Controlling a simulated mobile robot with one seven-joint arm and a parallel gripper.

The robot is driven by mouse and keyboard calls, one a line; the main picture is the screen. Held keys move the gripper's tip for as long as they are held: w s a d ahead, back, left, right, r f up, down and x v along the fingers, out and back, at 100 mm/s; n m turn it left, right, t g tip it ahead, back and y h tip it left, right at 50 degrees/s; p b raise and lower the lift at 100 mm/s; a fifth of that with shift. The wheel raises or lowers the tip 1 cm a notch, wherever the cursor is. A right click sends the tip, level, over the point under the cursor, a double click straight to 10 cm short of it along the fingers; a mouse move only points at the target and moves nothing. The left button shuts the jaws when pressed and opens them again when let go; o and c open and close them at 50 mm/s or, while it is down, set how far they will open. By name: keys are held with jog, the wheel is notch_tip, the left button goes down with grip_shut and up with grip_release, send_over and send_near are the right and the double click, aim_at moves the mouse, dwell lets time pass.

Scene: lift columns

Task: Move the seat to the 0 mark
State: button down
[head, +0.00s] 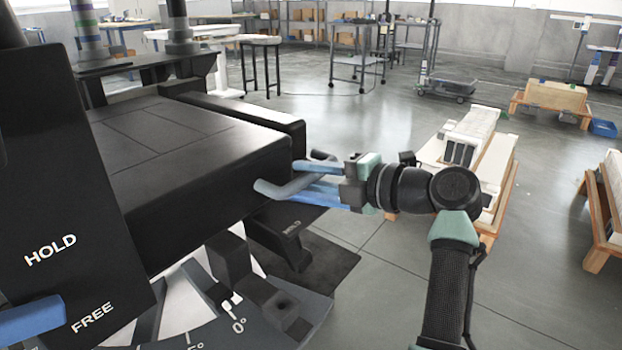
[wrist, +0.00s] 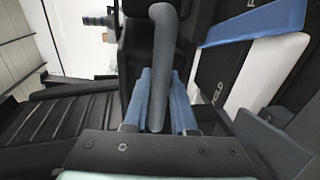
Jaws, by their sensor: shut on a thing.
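The black padded seat (head: 180,165) fills the left of the head view. A grey-blue bar handle (head: 268,188) sticks out from its right side. My gripper (head: 300,185) is shut on this handle; in the wrist view the blue fingers (wrist: 158,100) lie on either side of the grey bar (wrist: 162,40). Below the seat is a dark scale with a 0° mark (head: 239,326) near its right end. Further marks to the left are partly hidden by the black panel. I cannot tell which mark the seat lines up with.
A black panel (head: 65,200) reads HOLD and FREE, with a blue lever (head: 30,320) near FREE. A dark floor plate (head: 320,265) lies under my gripper. A wooden pallet with white boxes (head: 470,140) stands to the right. Open floor lies between and beyond.

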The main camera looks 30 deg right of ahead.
jog(key=shift+w+d+r, duration=0.1)
jog(key=shift+d+r, duration=0.1)
jog(key=shift+d, duration=0.1)
jog(key=c, duration=1.1)
grip_release()
jog(key=o, duration=0.4)
jog(key=shift+a+f, duration=0.1)
jog(key=shift+f, duration=0.05)
jog(key=shift+c, duration=0.2)
jog(key=p+v, duration=0.3)
jog(key=v, duration=1)
jog(key=shift+p, duration=0.35)
